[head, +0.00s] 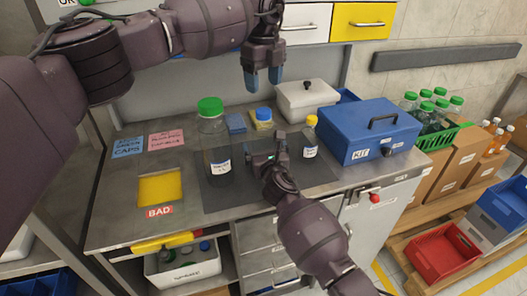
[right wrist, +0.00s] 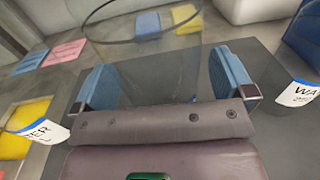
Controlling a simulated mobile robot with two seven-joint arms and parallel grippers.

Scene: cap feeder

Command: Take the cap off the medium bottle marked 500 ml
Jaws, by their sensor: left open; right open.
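A clear bottle with a blue cap (head: 263,113) stands in the middle of the bench mat, between a larger green-capped bottle (head: 212,140) and a smaller yellow-capped bottle (head: 311,137). Its lower part is mostly hidden by my right gripper (head: 263,156), and I cannot read a 500 ml mark. In the right wrist view its clear body (right wrist: 160,62) shows between the two blue fingers of my right gripper (right wrist: 165,88), which is open. My left gripper (head: 263,79) is open and empty, fingers pointing down, above the blue cap and apart from it.
A blue toolbox (head: 368,132) and a white box (head: 306,98) stand at the right and back. A yellow pad area (head: 160,188) with a BAD label, and blue (head: 128,147) and pink (head: 166,139) cards, lie at the left. The mat around the bottles is mostly clear.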

